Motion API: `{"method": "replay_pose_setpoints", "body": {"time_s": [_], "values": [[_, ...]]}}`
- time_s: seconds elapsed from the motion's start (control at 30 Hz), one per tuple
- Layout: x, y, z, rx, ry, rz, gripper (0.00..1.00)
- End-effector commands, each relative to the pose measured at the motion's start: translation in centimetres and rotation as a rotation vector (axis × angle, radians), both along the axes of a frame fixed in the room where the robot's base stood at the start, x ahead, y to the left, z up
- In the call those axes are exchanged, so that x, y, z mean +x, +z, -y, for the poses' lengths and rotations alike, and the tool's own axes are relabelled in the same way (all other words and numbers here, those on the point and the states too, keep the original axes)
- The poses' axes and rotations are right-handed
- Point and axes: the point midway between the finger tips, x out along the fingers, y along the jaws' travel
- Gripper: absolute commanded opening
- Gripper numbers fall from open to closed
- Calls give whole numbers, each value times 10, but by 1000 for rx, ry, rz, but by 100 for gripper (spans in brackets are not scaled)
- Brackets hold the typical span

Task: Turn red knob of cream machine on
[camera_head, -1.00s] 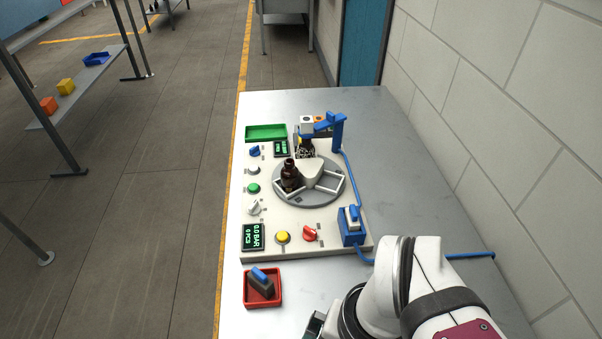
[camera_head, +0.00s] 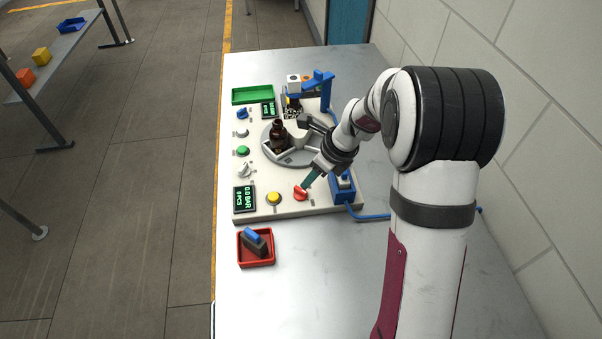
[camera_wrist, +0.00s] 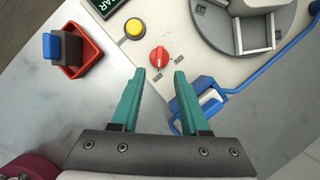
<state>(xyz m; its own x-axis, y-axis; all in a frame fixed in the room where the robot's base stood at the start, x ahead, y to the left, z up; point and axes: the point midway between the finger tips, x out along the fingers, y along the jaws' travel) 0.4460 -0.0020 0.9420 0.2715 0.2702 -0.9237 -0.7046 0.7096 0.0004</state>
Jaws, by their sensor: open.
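The cream machine (camera_head: 262,205) is a flat panel on the metal table, with a grey round turntable and several controls. Its red knob (camera_head: 300,193) sits near the front edge, right of a yellow button (camera_head: 274,198). In the wrist view the red knob (camera_wrist: 159,56) lies just beyond the fingertips, its pale mark pointing down the picture. My gripper (camera_wrist: 158,75) is open, with its two teal fingers either side of the knob's line and nothing between them. In the head view my gripper (camera_head: 309,180) is close to the knob; contact is not visible.
A blue device (camera_head: 342,188) with a cable stands right of the knob, close to my right finger in the wrist view. A red tray (camera_head: 256,262) holds a grey-and-blue block. An amber bottle (camera_head: 279,137) stands on the turntable. A display (camera_head: 244,198) reads 0.0 BAR.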

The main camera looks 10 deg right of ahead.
Motion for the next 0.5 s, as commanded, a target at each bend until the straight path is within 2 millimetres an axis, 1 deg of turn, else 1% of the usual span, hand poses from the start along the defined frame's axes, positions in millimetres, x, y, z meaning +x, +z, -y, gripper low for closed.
{"method": "replay_pose_setpoints", "body": {"time_s": [0.03,0.1,0.2,0.33,0.5], "values": [[3,-14,-5,2,2,-5,45],[8,-31,-9,0,3,-4,45],[14,-50,-15,0,3,-3,45],[18,-64,-19,0,2,-2,45],[20,-69,-21,-1,3,1,45]]}}
